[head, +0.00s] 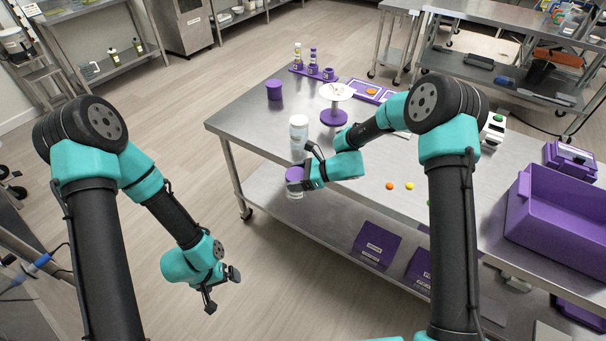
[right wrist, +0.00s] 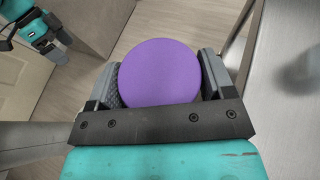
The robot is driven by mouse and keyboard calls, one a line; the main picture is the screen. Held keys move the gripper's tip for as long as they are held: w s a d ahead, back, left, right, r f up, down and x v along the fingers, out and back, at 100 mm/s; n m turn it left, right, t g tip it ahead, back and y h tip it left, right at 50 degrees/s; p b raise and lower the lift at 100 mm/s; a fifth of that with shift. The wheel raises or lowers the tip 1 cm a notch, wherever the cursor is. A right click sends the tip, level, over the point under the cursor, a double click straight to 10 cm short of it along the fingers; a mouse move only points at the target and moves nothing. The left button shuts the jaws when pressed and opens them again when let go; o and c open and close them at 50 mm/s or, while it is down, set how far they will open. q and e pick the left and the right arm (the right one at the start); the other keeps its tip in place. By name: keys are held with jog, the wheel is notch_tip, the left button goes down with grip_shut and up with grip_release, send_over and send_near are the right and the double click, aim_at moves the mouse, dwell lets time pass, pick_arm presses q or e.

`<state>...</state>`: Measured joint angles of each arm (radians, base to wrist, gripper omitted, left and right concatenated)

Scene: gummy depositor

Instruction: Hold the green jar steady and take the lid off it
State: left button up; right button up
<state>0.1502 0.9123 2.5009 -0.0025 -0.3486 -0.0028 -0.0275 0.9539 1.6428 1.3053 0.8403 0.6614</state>
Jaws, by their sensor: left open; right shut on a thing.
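A jar with a round purple lid (head: 295,174) and a pale, clear-looking body (head: 294,192) is at the table's front left edge. I see no green on it. My right gripper (head: 304,172) is shut on this jar. In the right wrist view the purple lid (right wrist: 160,71) sits between both fingers; the jar body is hidden under it. I cannot tell whether the fingers grip the lid or the body. My left gripper (head: 221,289) is open and empty, over the floor in front of the table, apart from the jar.
A clear jar with a white lid (head: 299,122) stands just behind on the steel table (head: 252,128). A purple cylinder (head: 274,90) and a purple stand with a white plate (head: 338,91) are farther back. Orange and yellow gummies (head: 390,186) lie right; a purple bin (head: 556,222) stands far right.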

jog(key=s+d+r+m+t+h, duration=0.1)
jog(key=s+d+r+m+t, duration=0.1)
jog(key=d+r, duration=0.2)
jog(key=s+d+r+m+t+h, duration=0.1)
jog(key=d+r+m+t, duration=0.2)
jog(key=d, duration=0.8)
notch_tip(320, 180, up, 2)
jog(key=shift+s+r, duration=0.1)
jog(key=shift+s, duration=0.3)
jog(key=w+d+f, duration=0.1)
jog(key=w+d, duration=0.3)
jog(key=w, duration=1)
jog(key=shift+w+f, duration=0.2)
jog(key=shift+w, duration=0.2)
jog(key=shift+w+d+f, duration=0.1)
jog(key=shift+w+f, duration=0.05)
jog(key=shift+f, duration=0.75)
jog(key=shift+w+d+f, duration=0.1)
jog(key=shift+w+f, duration=0.05)
jog(key=shift+f, duration=0.75)
jog(key=shift+f, duration=0.15)
